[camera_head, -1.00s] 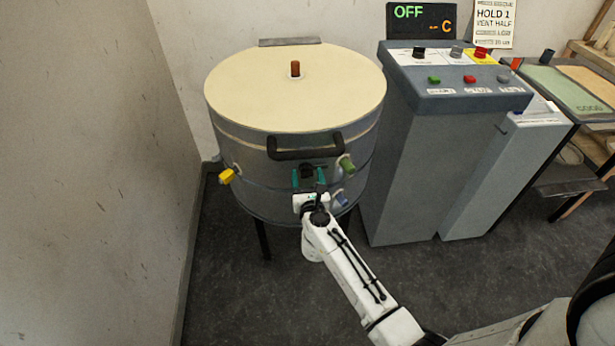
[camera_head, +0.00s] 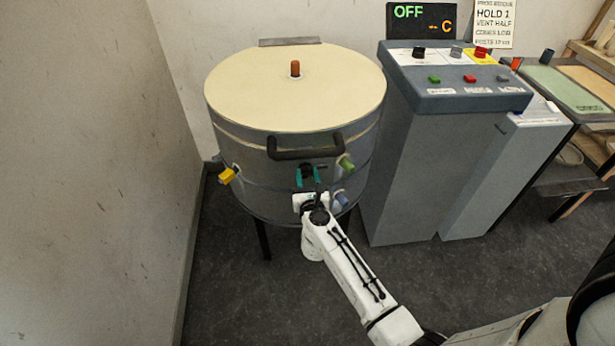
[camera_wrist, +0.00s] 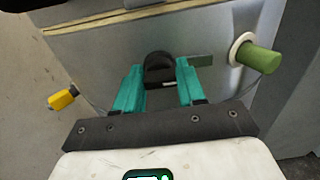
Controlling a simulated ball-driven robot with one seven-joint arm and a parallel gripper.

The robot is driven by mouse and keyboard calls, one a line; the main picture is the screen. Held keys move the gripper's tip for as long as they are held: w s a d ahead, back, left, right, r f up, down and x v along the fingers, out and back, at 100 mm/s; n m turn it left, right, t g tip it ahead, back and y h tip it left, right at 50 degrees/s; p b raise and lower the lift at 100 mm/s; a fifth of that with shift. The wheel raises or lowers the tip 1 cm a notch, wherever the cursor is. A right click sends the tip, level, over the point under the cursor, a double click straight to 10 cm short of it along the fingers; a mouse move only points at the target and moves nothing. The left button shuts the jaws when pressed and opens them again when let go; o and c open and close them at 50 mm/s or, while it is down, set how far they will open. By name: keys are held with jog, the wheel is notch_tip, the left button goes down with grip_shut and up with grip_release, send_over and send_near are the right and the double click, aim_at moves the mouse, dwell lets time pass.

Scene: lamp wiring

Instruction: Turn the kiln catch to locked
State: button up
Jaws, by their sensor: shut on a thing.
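The kiln (camera_head: 235,180) is a round grey drum with a cream lid (camera_head: 260,90) and a black front handle (camera_head: 305,149). The kiln catch (camera_wrist: 158,66) is a black knob on the drum's front, below the handle. A short grey-green bar (camera_wrist: 201,60) sticks out to the right beside it, roughly level. My gripper (camera_wrist: 159,80) has its teal fingers shut on the catch, one on each side. In the head view my gripper (camera_head: 308,180) is at the drum's front. The fingers and wrist hide part of the catch, and I see no clear locked mark.
A yellow plug (camera_head: 228,175) sticks out left of the catch. A green plug (camera_head: 346,163) and a blue plug (camera_head: 341,197) are close on the right. A grey control console (camera_head: 455,95) stands right of the kiln; its display (camera_head: 420,19) reads OFF. A wall is on the left.

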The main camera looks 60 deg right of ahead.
jog(key=n+p, duration=0.2)
jog(key=n, duration=0.1)
jog(key=shift+w+a+r+n, duration=0.1)
jog(key=shift+r+n, duration=0.05)
jog(key=shift+n, duration=0.15)
jog(key=n+p, duration=0.2)
jog(key=n, duration=0.3)
jog(key=shift+w+a, duration=0.1)
jog(key=n+p, duration=0.1)
jog(key=n, duration=0.4)
jog(key=shift+w+p, duration=0.1)
jog(key=shift+p, duration=0.3)
jog(key=shift+a+f+n+p, duration=0.1)
jog(key=shift+f+n+p, duration=0.2)
jog(key=shift+n, duration=0.75)
jog(key=shift+f+n+p, duration=0.1)
jog(key=shift+n+p, duration=0.25)
jog(key=shift+n, duration=0.7)
jog(key=o, duration=1.1)
jog(key=shift+c, duration=0.2)
